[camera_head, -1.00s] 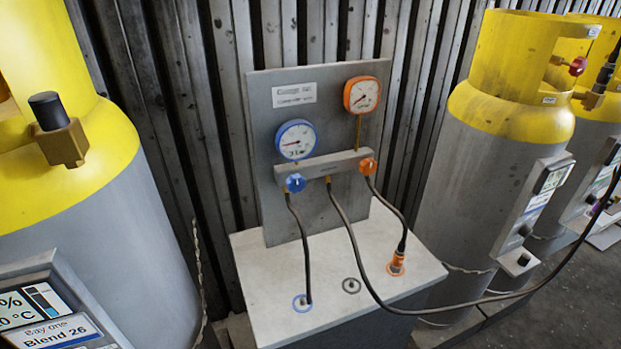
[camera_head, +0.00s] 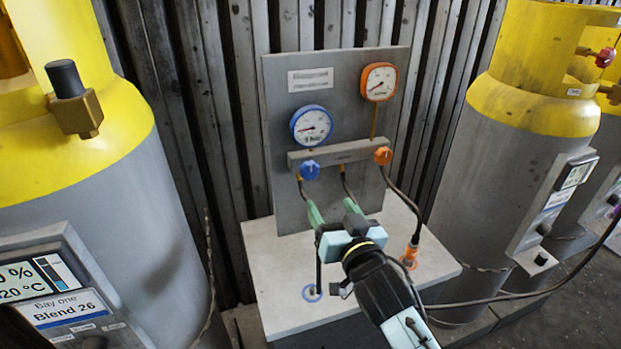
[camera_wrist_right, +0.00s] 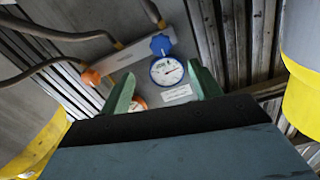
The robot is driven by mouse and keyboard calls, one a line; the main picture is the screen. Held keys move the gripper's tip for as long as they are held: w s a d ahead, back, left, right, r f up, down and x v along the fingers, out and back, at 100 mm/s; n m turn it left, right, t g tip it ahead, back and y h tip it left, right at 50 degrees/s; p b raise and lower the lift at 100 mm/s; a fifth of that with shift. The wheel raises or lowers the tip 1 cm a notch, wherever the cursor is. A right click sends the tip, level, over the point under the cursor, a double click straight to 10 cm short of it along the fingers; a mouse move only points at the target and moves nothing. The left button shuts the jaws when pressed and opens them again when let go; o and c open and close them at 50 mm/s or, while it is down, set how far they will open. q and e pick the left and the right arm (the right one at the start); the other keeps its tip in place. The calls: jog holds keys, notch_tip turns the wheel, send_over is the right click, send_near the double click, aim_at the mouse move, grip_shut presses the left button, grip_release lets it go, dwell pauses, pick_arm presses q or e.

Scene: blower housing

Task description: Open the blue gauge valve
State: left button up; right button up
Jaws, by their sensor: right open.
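The blue gauge valve is a small blue knob (camera_head: 309,170) at the left end of the grey manifold bar (camera_head: 340,154), below the blue-rimmed gauge (camera_head: 311,125). In the right wrist view the blue knob (camera_wrist_right: 161,44) lies beyond the fingers, beside the gauge. My right gripper (camera_head: 332,210) is in front of the panel, below and slightly right of the blue knob, apart from it. Its green fingers are open with nothing between them, and they also show in the right wrist view (camera_wrist_right: 163,90). My left gripper is not in view.
An orange knob (camera_head: 383,155) and orange gauge (camera_head: 379,82) sit to the right. Dark hoses run from the manifold down to the pale stand top (camera_head: 285,262). Large yellow-and-grey cylinders stand left (camera_head: 150,220) and right (camera_head: 500,160). Free space lies in front of the panel.

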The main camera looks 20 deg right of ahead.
aim_at(311, 173)
jog(key=w, duration=1.3)
jog(key=shift+w+a+r+b, duration=0.1)
jog(key=shift+w+a+b, duration=0.1)
jog(key=shift+b, duration=0.15)
jog(key=shift+s, duration=0.1)
jog(key=c, duration=1)
jog(key=shift+o, duration=0.2)
